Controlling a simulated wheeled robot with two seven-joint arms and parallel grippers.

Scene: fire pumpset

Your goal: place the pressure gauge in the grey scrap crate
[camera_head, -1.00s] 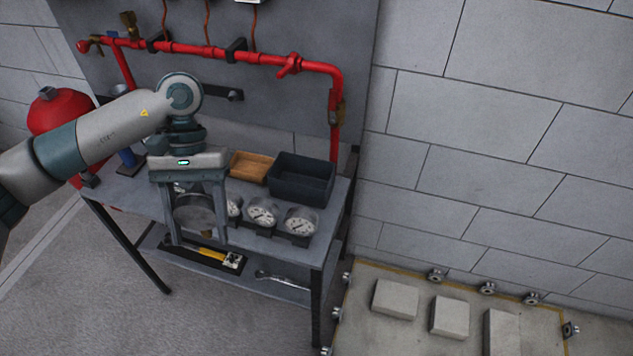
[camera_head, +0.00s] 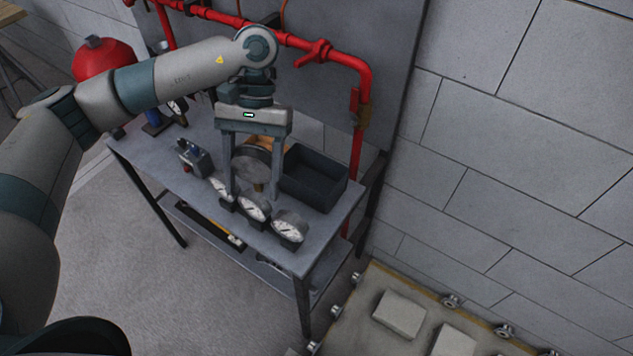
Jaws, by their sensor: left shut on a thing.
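My left gripper (camera_head: 252,192) points down over the workbench and is shut on a round pressure gauge (camera_head: 249,167). The gauge's plain grey side faces me, with a brass stem at its lower edge; its dial is not visible. It appears to hang above the bench, partly in front of a brown wooden tray. The dark grey crate (camera_head: 327,194) stands on the bench just right of the gripper, open at the top. It looks empty, though its floor is only partly visible. My right gripper is not in view.
Several white-faced gauges (camera_head: 288,227) stand in dark holders along the bench's front edge, below the gripper. A small block with red and blue parts (camera_head: 194,157) stands to the left. A red pipe (camera_head: 363,85) runs behind the bench, turning down behind the crate.

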